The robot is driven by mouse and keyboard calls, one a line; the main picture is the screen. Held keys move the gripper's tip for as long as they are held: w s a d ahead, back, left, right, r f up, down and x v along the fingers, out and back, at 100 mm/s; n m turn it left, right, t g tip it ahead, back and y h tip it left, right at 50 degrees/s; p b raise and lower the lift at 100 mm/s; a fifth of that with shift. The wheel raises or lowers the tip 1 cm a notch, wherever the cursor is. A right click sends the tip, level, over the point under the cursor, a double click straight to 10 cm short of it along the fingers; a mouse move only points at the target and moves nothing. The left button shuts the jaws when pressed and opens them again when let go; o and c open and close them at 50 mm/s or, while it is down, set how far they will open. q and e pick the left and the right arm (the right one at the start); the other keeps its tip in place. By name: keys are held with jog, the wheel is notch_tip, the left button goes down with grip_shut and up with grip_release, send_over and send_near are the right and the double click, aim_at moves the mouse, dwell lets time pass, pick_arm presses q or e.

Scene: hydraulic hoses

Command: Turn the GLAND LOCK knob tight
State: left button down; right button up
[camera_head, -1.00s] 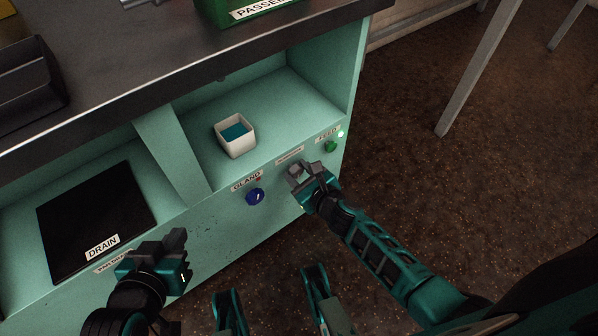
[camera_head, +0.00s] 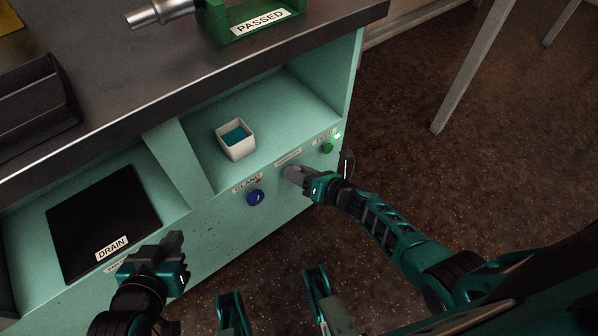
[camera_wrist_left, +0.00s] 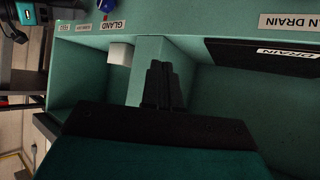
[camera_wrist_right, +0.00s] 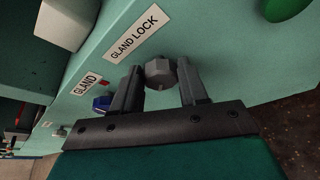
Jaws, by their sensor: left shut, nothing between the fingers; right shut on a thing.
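The GLAND LOCK knob (camera_wrist_right: 160,73) is a grey faceted knob on the mint-green cabinet front, below its white GLAND LOCK label (camera_wrist_right: 134,33) in the right wrist view. My right gripper (camera_wrist_right: 160,88) is shut on the knob, one finger on each side. In the head view, my right gripper (camera_head: 294,175) sits at the panel and mostly hides the knob. My left gripper (camera_head: 174,242) is shut and empty, in front of the cabinet at lower left; its closed fingers show in the left wrist view (camera_wrist_left: 162,85).
A blue GLAND knob (camera_head: 256,197) sits left of my right gripper, and a green button (camera_head: 328,147) to its right. A white box (camera_head: 236,140) with blue contents stands on the shelf. A black DRAIN panel (camera_head: 100,222) lies at left. A green PASSED holder (camera_head: 250,18) is on the worktop.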

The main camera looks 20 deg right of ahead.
pick_arm(q)
jog(key=d+f+b, duration=0.1)
jog(key=b, duration=0.2)
jog(key=shift+w+f, duration=0.1)
jog(key=shift+f, duration=0.2)
pick_arm(e)
jog(key=m+y, duration=0.1)
jog(key=m, duration=0.1)
jog(key=m+y, duration=0.1)
jog(key=m, duration=0.1)
jog(key=m+y, duration=0.1)
jog(key=m, duration=0.1)
jog(key=shift+d+f+y, duration=0.15)
jog(key=shift+f+y, duration=0.15)
jog(key=shift+f, duration=0.1)
pick_arm(q)
jog(key=shift+w+d+r+h, duration=0.1)
jog(key=shift+r+h, duration=0.1)
jog(key=shift+h, duration=0.1)
pick_arm(e)
jog(key=shift+m+t, duration=0.3)
jog(key=o, duration=0.7)
pick_arm(q)
jog(key=shift+f, duration=0.25)
pick_arm(e)
jog(key=o, duration=0.4)
jog(key=shift+c, duration=0.2)
jog(key=shift+r, duration=0.1)
